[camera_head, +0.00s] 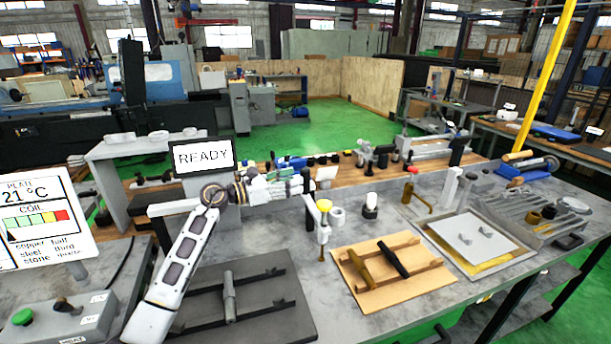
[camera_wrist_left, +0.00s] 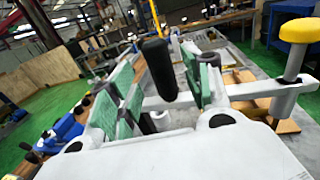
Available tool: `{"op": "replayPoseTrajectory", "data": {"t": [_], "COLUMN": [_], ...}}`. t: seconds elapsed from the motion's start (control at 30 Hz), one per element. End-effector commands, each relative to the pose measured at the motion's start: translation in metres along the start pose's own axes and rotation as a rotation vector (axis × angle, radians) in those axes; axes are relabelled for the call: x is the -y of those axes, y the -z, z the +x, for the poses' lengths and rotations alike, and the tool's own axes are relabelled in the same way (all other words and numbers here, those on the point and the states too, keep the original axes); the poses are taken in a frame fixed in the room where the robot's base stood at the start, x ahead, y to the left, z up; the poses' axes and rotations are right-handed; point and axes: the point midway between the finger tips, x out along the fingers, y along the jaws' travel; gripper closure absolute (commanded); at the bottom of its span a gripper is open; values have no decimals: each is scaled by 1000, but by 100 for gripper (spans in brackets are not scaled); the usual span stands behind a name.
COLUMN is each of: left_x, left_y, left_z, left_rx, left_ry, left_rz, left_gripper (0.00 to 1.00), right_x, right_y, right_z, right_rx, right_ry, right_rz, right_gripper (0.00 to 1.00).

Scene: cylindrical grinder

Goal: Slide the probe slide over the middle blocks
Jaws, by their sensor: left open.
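My left gripper (camera_head: 300,180) is open in the head view, over the grey bench. In the left wrist view its green-padded fingers (camera_wrist_left: 165,90) stand on either side of an upright black handle (camera_wrist_left: 158,68); whether they touch it I cannot tell. The likely probe slide is a pale body with a yellow knob (camera_head: 323,205) on a white rail, with a brass tip below. The yellow knob also shows in the left wrist view (camera_wrist_left: 296,32). On a wooden board (camera_head: 350,262) lie a brass block (camera_head: 362,270) and a black block (camera_head: 393,258). My right gripper is not in view.
A dark plate (camera_head: 285,318) with a grey bar across rails lies left of the wooden board. A tray with a white plate (camera_head: 455,225) and two small grey blocks is to its right.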

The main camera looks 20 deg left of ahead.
Motion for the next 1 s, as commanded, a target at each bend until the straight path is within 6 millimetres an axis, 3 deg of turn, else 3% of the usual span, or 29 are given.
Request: {"op": "replayPoseTrajectory", "data": {"t": [0.5,0.93,1.0], "left_x": [0,0,0], "left_y": [-1,0,0], "left_z": [48,53,53], "left_rx": [1,0,0], "left_ry": [0,0,0], "left_rz": [-2,-1,-1], "left_gripper": [50,50,58], "right_x": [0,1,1], "right_y": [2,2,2], "right_z": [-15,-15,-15], "right_rx": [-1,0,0], "right_ry": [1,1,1], "right_rz": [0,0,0], "right_gripper": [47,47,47]}}
